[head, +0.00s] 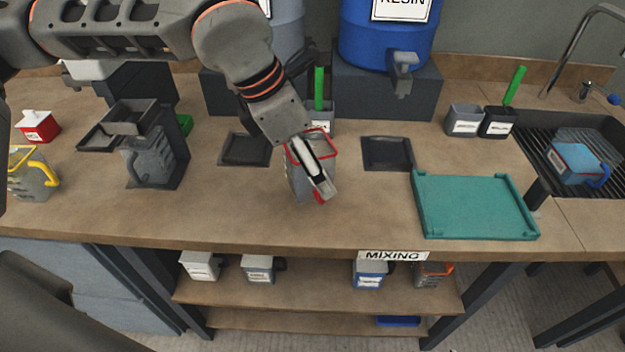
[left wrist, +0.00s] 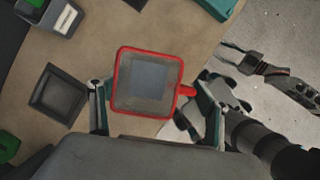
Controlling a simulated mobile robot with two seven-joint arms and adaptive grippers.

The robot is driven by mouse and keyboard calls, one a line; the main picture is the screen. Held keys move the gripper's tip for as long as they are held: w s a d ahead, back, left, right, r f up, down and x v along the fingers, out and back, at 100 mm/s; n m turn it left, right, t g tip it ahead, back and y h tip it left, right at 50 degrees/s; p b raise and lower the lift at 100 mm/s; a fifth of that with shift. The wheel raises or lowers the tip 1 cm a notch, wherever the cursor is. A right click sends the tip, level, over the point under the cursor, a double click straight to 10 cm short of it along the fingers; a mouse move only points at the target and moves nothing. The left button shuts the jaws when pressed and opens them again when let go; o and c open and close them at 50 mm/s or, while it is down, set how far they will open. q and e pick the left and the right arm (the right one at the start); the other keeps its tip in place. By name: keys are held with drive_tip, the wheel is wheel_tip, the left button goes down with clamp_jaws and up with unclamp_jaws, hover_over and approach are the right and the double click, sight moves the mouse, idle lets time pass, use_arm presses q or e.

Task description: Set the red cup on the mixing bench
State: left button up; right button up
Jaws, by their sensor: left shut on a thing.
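The red cup (head: 297,180) is a grey see-through cup with a red rim and red handle. It is upright over the front middle of the mixing bench (head: 230,215); I cannot tell whether its base touches the top. My left gripper (head: 322,187) reaches down from above and partly hides it. In the left wrist view the cup (left wrist: 148,82) sits between the two fingers of my left gripper (left wrist: 156,108), which is shut on it, with the handle toward the right finger. Parts of my right arm show at the right of that view; its finger state is unclear.
A teal tray (head: 475,232) lies to the right. Dark square pads (head: 388,153) (head: 245,149) flank the cup further back. A yellow-handled cup (head: 30,176) and a dark stand (head: 172,165) are left. The bench front between cup and stand is clear.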

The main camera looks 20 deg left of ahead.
use_arm(q)
drive_tip(key=shift+f, duration=2.25)
drive_tip(key=shift+f, duration=0.1)
drive_tip(key=shift+f+b, duration=0.15)
drive_tip(key=shift+b, duration=0.15)
drive_tip(key=o, duration=1.4)
drive_tip(key=shift+c, duration=0.2)
